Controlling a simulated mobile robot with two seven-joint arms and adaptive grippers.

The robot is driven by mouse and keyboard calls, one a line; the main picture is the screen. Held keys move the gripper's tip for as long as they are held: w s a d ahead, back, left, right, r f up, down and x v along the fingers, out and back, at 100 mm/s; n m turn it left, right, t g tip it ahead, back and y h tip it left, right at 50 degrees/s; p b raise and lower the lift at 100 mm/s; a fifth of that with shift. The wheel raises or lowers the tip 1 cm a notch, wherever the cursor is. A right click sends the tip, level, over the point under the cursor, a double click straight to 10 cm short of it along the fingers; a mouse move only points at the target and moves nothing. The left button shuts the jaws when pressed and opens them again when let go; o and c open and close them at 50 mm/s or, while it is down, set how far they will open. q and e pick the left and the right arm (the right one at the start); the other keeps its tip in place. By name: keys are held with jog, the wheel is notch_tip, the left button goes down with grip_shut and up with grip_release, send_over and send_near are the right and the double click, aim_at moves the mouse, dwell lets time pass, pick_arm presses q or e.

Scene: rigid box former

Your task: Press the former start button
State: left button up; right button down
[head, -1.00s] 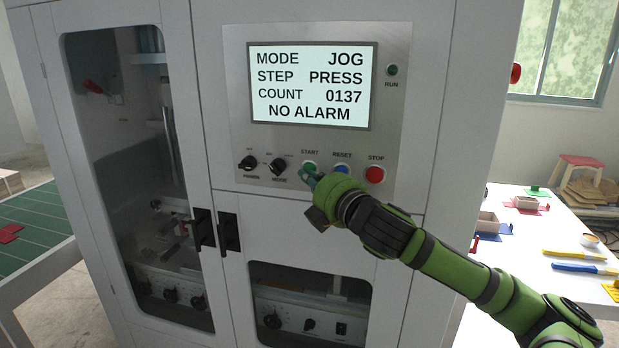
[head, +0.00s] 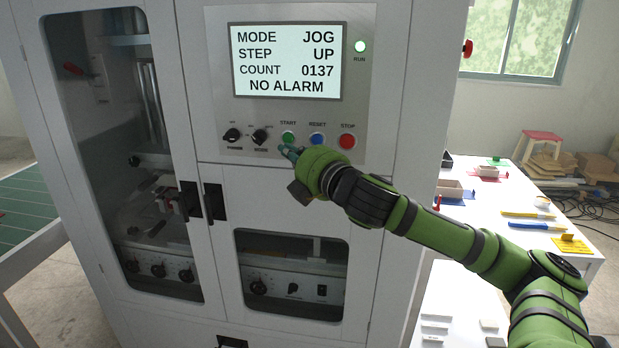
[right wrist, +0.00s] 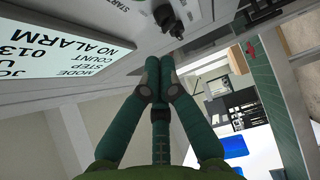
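The green start button (head: 288,138) is on the former's control panel (head: 362,100), under the START label. My right gripper (head: 284,149) has its fingertips just below and in front of it; the button's face shows clear above them. A small gap seems to lie between them, but I cannot tell its depth. In the right wrist view the two fingers (right wrist: 159,68) are together at the tips with nothing between them. The display (head: 285,62) reads MODE JOG, STEP UP, COUNT 0137, NO ALARM. The RUN lamp (head: 360,46) is lit. My left gripper is not in view.
The blue reset button (head: 317,139) and red stop button (head: 347,141) are right of start. Two black knobs, power (head: 231,135) and mode (head: 259,137), are left of it. Door handles (head: 215,202) stick out below. A white table (head: 500,225) with parts stands right.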

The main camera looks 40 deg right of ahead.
pick_arm(q)
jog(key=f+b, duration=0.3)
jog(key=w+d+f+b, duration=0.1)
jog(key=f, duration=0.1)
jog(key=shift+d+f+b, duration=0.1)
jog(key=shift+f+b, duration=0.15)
jog(key=shift+b, duration=0.05)
pick_arm(e)
jog(key=s+d+f, duration=0.1)
jog(key=s, duration=0.5)
jog(key=shift+s, duration=0.1)
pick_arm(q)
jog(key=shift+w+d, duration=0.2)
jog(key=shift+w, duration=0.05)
pick_arm(e)
jog(key=shift+f, duration=0.1)
dwell(0.3)
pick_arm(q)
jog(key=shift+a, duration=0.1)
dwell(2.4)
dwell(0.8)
